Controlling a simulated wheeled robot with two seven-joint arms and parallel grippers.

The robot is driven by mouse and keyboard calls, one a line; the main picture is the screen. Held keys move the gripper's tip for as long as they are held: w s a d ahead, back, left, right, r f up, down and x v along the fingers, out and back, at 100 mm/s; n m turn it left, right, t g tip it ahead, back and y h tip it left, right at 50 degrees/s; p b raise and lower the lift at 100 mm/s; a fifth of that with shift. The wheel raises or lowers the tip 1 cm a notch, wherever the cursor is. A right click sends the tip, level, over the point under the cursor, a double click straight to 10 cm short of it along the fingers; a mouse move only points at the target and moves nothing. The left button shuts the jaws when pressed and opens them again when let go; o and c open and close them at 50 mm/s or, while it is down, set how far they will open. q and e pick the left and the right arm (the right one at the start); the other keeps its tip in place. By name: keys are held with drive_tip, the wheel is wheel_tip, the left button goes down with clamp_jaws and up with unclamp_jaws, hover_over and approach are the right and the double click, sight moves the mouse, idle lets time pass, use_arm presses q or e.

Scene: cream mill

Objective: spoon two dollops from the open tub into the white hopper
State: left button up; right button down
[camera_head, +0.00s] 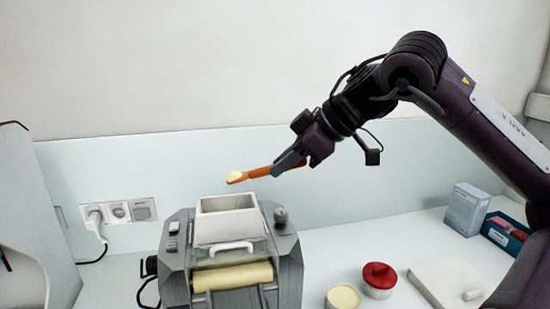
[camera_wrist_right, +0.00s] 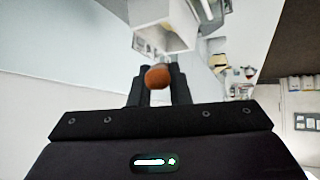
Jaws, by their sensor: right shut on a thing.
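My right gripper (camera_head: 290,165) is shut on an orange-brown spoon (camera_head: 257,172). The spoon points left, and its bowl holds a pale cream dollop (camera_head: 236,176). The bowl is above the white hopper (camera_head: 226,218), apart from it. The hopper is an open square box on top of a grey mill (camera_head: 290,262). In the right wrist view the end of the spoon handle (camera_wrist_right: 158,76) shows between the fingers, with the hopper beyond. The open tub (camera_head: 343,297), full of pale cream, stands on the counter right of the mill. My left gripper is not in view.
A tub with a red lid (camera_head: 379,276) stands beside the open tub. A white board (camera_head: 446,280) lies further right. A grey box (camera_head: 466,209) and a blue bin (camera_head: 505,234) stand at the back right. A wall socket (camera_head: 118,211) with a plug is at left.

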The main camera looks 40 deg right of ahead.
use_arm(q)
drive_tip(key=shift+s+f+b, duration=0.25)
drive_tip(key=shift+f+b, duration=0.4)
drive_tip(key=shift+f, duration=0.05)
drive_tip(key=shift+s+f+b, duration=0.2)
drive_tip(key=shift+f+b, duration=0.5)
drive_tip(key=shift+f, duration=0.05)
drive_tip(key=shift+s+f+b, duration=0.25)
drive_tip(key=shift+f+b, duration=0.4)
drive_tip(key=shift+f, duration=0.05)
use_arm(e)
drive_tip(key=shift+s+f, duration=0.2)
drive_tip(key=shift+f, duration=0.5)
drive_tip(key=shift+s+f, duration=0.2)
drive_tip(key=shift+f, duration=0.45)
drive_tip(key=shift+s+f, duration=0.2)
drive_tip(key=shift+f, duration=0.5)
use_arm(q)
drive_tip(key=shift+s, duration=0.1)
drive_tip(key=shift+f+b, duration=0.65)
use_arm(e)
drive_tip(key=shift+f, duration=0.65)
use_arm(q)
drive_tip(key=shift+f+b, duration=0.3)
use_arm(e)
drive_tip(key=shift+s+d, duration=0.1)
drive_tip(key=shift+s, duration=0.15)
